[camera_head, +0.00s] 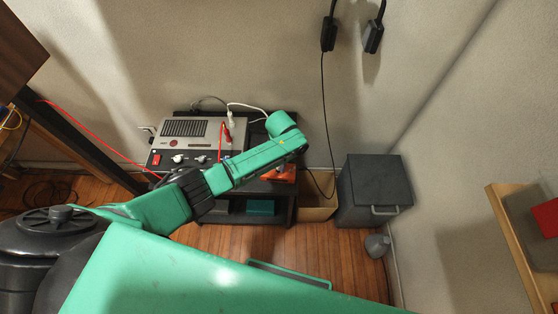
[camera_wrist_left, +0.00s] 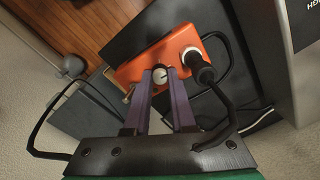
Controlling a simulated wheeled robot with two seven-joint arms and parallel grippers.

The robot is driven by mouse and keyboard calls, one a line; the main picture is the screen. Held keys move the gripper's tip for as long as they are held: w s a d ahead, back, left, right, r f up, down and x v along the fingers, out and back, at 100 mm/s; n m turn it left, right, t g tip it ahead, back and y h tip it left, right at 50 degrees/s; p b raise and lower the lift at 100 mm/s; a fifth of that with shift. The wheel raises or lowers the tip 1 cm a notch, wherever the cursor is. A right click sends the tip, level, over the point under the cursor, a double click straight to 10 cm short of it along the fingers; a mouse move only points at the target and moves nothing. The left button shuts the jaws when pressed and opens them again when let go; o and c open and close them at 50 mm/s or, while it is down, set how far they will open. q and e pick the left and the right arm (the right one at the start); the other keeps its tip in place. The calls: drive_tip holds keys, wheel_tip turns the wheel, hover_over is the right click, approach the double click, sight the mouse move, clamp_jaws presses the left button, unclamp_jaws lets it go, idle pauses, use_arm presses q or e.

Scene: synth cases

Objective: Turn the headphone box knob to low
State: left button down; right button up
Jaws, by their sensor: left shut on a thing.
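The headphone box is orange and sits on the dark stand; in the head view only part of it (camera_head: 284,175) shows under my left arm. In the left wrist view the orange box (camera_wrist_left: 188,42) shows much better. Its small white knob (camera_wrist_left: 160,72) has a dark mark on it. My left gripper (camera_wrist_left: 160,78) has its two purple fingers close together at the knob, shut on it. In the head view my left arm's wrist (camera_head: 285,130) hides the fingers and the knob. My right gripper is not in view.
A black plug (camera_wrist_left: 196,62) with a cable stands in the box right beside the fingers. A grey device (camera_head: 190,140) with knobs, a red switch and cables stands left on the stand. A dark grey bin (camera_head: 375,185) stands right of it. Black cables hang above.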

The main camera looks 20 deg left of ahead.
use_arm(q)
drive_tip(key=n+p, duration=0.2)
drive_tip(key=n, duration=0.3)
drive_tip(key=shift+n, duration=0.3)
drive_tip(key=n, duration=0.3)
drive_tip(key=shift+n+p, duration=0.3)
drive_tip(key=shift+p, duration=0.1)
drive_tip(key=shift+n, duration=1.5)
drive_tip(key=shift+a, duration=0.1)
drive_tip(key=c, duration=0.7)
unclamp_jaws()
drive_tip(key=shift+c, duration=0.2)
